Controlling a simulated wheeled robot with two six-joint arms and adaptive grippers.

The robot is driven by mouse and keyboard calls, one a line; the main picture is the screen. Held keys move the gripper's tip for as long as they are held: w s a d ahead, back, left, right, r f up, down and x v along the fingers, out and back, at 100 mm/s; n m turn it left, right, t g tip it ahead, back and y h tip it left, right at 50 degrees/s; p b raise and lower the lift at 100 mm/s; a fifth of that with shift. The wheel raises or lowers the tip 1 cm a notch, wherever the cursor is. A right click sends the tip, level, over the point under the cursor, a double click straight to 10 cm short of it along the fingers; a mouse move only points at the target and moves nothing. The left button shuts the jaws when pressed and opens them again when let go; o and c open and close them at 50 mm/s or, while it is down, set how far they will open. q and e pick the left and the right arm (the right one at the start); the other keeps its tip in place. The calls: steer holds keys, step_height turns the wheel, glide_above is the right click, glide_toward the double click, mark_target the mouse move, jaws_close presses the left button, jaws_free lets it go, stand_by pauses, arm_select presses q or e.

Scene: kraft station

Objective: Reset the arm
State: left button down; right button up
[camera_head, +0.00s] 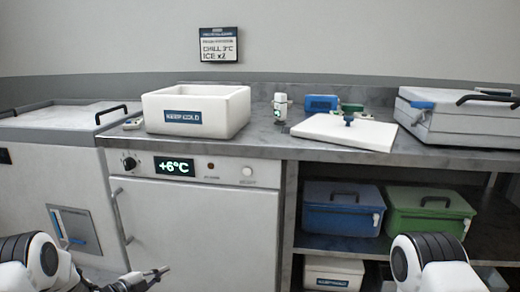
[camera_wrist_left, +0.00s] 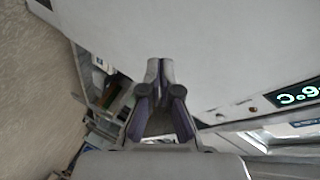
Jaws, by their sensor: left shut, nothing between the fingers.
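My left gripper (camera_head: 160,272) shows low in the head view, in front of the white cabinet with the +6°C display. Its fingers are shut and empty. In the left wrist view the two fingers (camera_wrist_left: 160,72) meet at their tips, with the pale cabinet front filling the picture beyond them. A part of my right arm (camera_head: 432,264) shows at the lower right of the head view. The right gripper is out of the picture.
A white cold box (camera_head: 196,110) stands open on the counter (camera_head: 262,132). A white lid (camera_head: 345,130) lies to its right, and a grey case (camera_head: 465,115) further right. Blue (camera_head: 342,208) and green (camera_head: 430,208) bins sit on the shelf. The cabinet door handle (camera_head: 120,215) sticks out.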

arm_select(q)
steer(key=s+d+f+n+g+y, duration=0.1)
steer(key=s+d+f+n+g, duration=0.15)
steer(key=s+f, duration=0.4)
steer(key=s+d+f+n+g+y, duration=0.2)
steer(key=s+d+f+n, duration=0.15)
steer(key=s, duration=0.65)
steer(key=s+d+f+n+g+y, duration=0.1)
steer(key=s+d+f+n+g, duration=0.15)
steer(key=s+f+n, duration=0.4)
steer(key=s+a+r+n+g+y, duration=0.1)
steer(key=s+a+n+g+y, duration=0.15)
steer(key=s, duration=0.95)
steer(key=s+a+r+n+g+y, duration=0.1)
steer(key=s+n+g+y, duration=0.2)
steer(key=s, duration=0.9)
step_height(320, 180, up, 27)
steer(key=n+h+p, duration=0.1)
steer(key=p, duration=2.5)
steer(key=shift+p, duration=0.4)
steer(key=shift+w+a, duration=0.1)
